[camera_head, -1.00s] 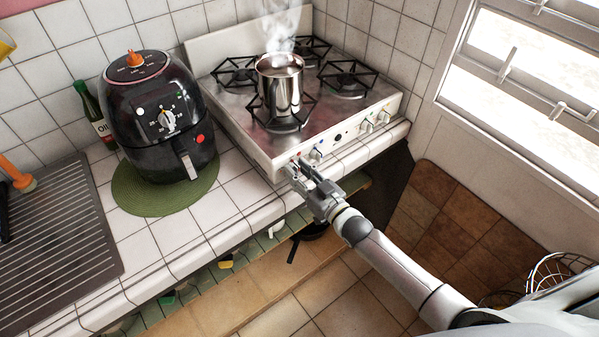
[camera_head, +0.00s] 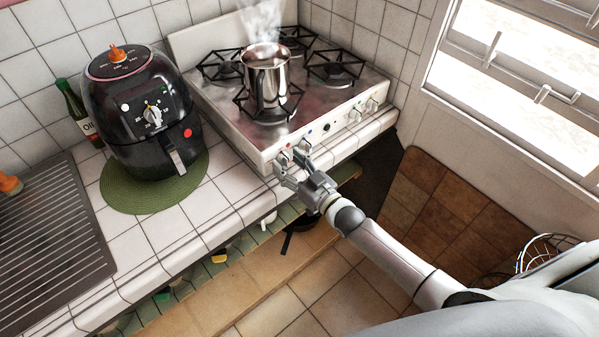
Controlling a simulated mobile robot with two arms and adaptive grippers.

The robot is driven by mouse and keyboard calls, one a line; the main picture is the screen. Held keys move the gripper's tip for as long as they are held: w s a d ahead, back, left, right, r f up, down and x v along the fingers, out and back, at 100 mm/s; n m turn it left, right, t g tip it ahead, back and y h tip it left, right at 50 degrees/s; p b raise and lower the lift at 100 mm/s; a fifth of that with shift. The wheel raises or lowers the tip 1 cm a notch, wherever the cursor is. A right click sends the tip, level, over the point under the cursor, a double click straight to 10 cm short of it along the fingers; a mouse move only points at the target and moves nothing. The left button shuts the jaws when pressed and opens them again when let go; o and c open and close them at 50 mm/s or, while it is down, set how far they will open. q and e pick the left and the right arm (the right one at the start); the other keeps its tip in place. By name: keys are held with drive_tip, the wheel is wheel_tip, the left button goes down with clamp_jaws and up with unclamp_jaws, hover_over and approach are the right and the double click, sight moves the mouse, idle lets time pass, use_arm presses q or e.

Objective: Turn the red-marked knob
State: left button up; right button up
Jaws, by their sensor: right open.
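The stove (camera_head: 228,102) stands on the tiled counter with a row of knobs on its front panel. The red-marked knob (camera_head: 283,157) is at the left end of that panel, small and partly covered by my fingers. My right gripper (camera_head: 290,163) is open, its fingers spread close in front of this knob. I cannot tell whether they touch it. A second knob (camera_head: 305,145) with a blue mark is just to its right, close to the upper finger. My left gripper is not in view.
A steaming metal pot (camera_head: 266,84) stands on a front burner. A black air fryer (camera_head: 148,110) on a green mat (camera_head: 128,199) and an oil bottle (camera_head: 76,112) are to the left. Shelves with items lie under the counter. A wire basket (camera_head: 545,250) is at lower right.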

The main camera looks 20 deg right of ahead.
drive_tip(key=v, duration=1.1)
drive_tip(key=shift+s, duration=0.4)
drive_tip(key=shift+d, duration=0.1)
drive_tip(key=s+d+f+m+g+h+b, duration=0.15)
drive_tip(key=s+f, duration=0.25)
drive_tip(key=f, duration=0.6)
drive_tip(key=s+d+f+g+h+b, duration=0.1)
drive_tip(key=s+d+f+g+h, duration=0.15)
drive_tip(key=f, duration=0.85)
drive_tip(key=s+d+f+g+h+b, duration=0.1)
drive_tip(key=s+f+g, duration=0.3)
drive_tip(key=f, duration=0.6)
drive_tip(key=s+a+f+g+b, duration=0.1)
drive_tip(key=s+f+g, duration=0.1)
drive_tip(key=s+f, duration=0.4)
drive_tip(key=s+f+g, duration=0.3)
drive_tip(key=s+f, duration=0.3)
drive_tip(key=s, duration=0.7)
drive_tip(key=s+a+f+g+h+b, duration=0.1)
drive_tip(key=s+f+g, duration=0.2)
drive_tip(key=s+f, duration=0.4)
drive_tip(key=s, duration=0.3)
drive_tip(key=shift+a+b, duration=0.3)
